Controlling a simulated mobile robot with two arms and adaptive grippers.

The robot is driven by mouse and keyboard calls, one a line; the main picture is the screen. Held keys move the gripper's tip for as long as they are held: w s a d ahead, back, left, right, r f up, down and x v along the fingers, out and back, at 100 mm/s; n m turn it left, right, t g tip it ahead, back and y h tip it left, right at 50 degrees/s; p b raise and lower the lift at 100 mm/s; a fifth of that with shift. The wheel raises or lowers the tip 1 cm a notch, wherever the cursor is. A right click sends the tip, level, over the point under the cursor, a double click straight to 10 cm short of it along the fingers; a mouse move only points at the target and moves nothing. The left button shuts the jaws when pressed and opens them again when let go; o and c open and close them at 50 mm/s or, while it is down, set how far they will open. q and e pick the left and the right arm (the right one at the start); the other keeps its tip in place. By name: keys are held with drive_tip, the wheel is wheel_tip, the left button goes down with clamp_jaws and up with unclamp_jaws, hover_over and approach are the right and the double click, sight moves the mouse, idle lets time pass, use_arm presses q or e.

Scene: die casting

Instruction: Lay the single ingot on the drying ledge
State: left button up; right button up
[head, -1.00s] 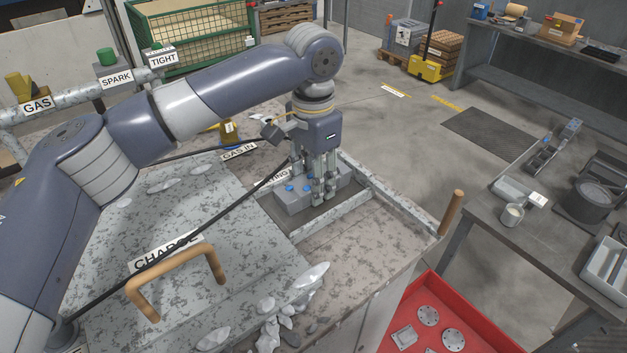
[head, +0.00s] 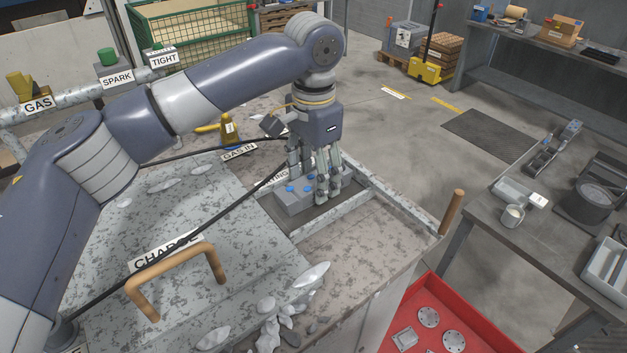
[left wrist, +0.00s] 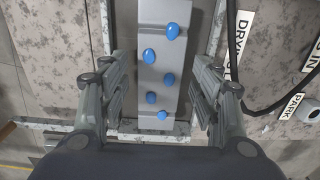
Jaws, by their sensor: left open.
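The ingot (head: 293,206) is a grey block with several blue spots on top. It lies flat inside the low metal rim of the drying ledge (head: 335,216), beside a partly hidden sign. In the left wrist view the ingot (left wrist: 152,100) runs lengthwise between my fingers, with the ledge's rim (left wrist: 217,30) to its right. My left gripper (head: 316,186) is open and stands over the ingot. Its fingers (left wrist: 160,75) are on both sides of the block, with visible gaps. The fingers hide part of the ingot in the head view. My right gripper is not in view.
A wooden handle (head: 175,270) stands on the charge lid at the front, with pale metal scraps (head: 275,325) nearby. A wooden post (head: 451,212) rises at the right corner. A black cable (head: 225,210) crosses the top. A red tray (head: 455,300) sits lower right.

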sight(313, 181)
use_arm(q)
wheel_tip(313, 181, up, 11)
drive_tip(key=b, duration=0.2)
drive_tip(key=shift+s+d+f, duration=0.1)
drive_tip(key=shift+f, duration=0.05)
